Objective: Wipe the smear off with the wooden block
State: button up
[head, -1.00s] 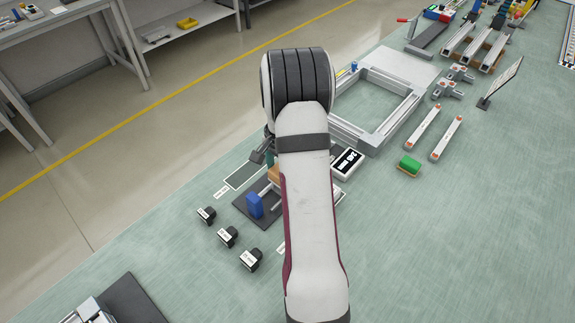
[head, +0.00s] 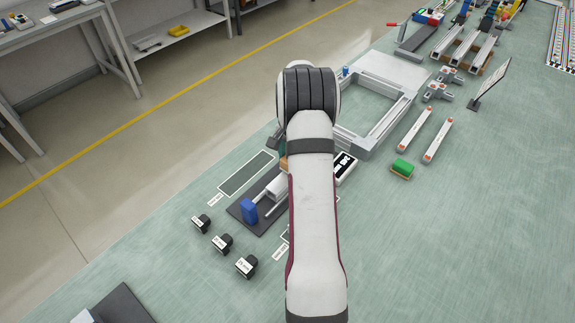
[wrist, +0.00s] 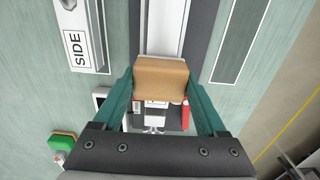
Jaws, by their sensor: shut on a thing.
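The wooden block (wrist: 161,76) is tan and sits between the two green fingers of my gripper (wrist: 160,88) in the wrist view. My gripper is shut on it. Past the block lies a pale strip (wrist: 164,25) with dark bands on both sides; whether the block touches it I cannot tell. In the head view my arm hides most of the gripper, and only a bit of the block (head: 283,163) shows at its left edge. I cannot make out the smear in either view.
A dark plate (head: 240,211) with a blue block (head: 249,210) and a white piece (head: 273,188) lies left of my arm. Several black labelled pieces (head: 221,243) stand in front. A grey frame (head: 372,145) and a green block (head: 402,167) are to the right.

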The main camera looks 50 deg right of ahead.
jog(key=shift+r, duration=3.95)
jog(key=w+a+r+n, duration=0.2)
jog(key=a+r+n, duration=0.2)
jog(key=a, duration=0.5)
jog(key=w+a+r+n, duration=0.2)
jog(key=a+r+n, duration=0.25)
jog(key=a, duration=0.45)
jog(key=w+a+r+n, duration=0.25)
jog(key=a+n, duration=0.25)
jog(key=a, duration=0.4)
jog(key=s+a+r+n, duration=0.4)
jog(key=a, duration=0.4)
jog(key=shift+a, duration=0.4)
jog(key=shift+n, duration=0.25)
